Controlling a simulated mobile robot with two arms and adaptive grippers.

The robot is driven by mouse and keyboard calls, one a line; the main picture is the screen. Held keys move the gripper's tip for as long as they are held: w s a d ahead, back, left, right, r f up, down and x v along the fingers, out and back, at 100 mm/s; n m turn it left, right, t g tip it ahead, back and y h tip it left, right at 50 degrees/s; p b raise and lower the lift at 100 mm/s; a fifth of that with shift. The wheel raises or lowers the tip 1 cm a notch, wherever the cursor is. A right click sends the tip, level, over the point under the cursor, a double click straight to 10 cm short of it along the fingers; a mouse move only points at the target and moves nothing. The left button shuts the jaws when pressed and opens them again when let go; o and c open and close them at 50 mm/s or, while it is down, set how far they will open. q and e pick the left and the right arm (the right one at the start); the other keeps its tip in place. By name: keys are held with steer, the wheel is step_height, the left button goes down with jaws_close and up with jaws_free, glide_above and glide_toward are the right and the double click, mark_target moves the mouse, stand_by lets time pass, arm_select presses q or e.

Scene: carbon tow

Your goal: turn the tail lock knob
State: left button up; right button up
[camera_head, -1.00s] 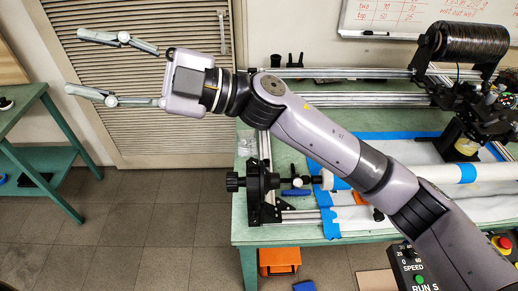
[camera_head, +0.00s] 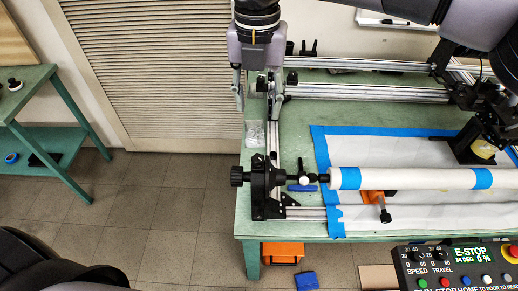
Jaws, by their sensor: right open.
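The tailstock (camera_head: 262,185) is a black block on the rail at the left end of the green bench. A black ribbed knob (camera_head: 237,176) sticks out from its left side. A small white-and-black handle (camera_head: 304,180) sits on its right, by the white tube's end. I cannot tell which of these is the lock knob. My right gripper (camera_head: 257,112) points down over the bench's left end, fingers apart and empty. It is above the tailstock in the picture and apart from it. My left gripper is out of view.
The white tube (camera_head: 405,179) with blue tape bands runs right from the tailstock over a taped white sheet (camera_head: 365,148). A control panel (camera_head: 455,268) is at lower right. An orange bin (camera_head: 282,252) is under the bench. Floor left of the bench is clear.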

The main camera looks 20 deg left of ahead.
mark_target(258, 158)
step_height(258, 158, down, 16)
steer(key=p, duration=0.4)
steer(key=shift+r, duration=0.2)
jaws_close()
stand_by(0.3)
